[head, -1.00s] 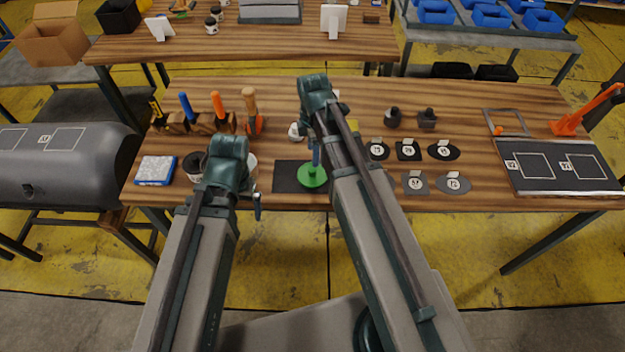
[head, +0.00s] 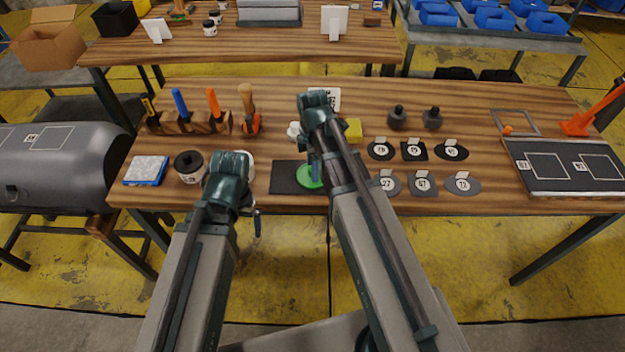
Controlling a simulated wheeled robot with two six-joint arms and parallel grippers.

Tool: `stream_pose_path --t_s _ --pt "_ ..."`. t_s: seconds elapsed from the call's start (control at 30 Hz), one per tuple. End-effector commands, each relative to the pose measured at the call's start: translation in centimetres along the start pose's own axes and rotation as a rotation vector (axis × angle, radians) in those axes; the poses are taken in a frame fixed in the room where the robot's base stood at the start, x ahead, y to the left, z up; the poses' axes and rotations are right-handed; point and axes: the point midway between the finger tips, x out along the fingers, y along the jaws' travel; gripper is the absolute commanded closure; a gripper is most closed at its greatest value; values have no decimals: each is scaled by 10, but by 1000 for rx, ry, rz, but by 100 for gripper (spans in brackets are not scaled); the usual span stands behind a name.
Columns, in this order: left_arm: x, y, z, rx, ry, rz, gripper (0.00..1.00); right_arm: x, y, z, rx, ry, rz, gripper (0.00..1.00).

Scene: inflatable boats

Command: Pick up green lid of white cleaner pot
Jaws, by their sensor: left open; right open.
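A round green lid (head: 308,179) lies on a dark mat (head: 287,183) near the front edge of the table, partly covered by my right arm. My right gripper (head: 316,165) hangs from above over the lid, open; I cannot tell if it touches it. A white round pot (head: 249,166) stands left of the mat, mostly hidden behind my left wrist; I cannot read it as the cleaner pot for certain. My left gripper (head: 257,224) is open and empty, in front of the table's front edge.
A black-topped pot (head: 188,166) and a blue-and-white sponge (head: 147,170) stand at the left. A tool block (head: 182,124) is behind them.

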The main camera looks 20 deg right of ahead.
Motion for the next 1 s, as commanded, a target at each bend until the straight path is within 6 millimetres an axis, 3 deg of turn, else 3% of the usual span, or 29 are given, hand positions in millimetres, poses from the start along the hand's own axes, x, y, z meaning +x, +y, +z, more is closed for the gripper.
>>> stream_pose_path --t_s 0.27,0.63,1.0 --pt "3 0 0 0 0 0 1 3 0 0 0 0 0 33" --pt "3 0 0 0 0 0 1 3 0 0 0 0 0 98" --pt "2 0 0 0 0 0 1 2 0 0 0 0 0 100"
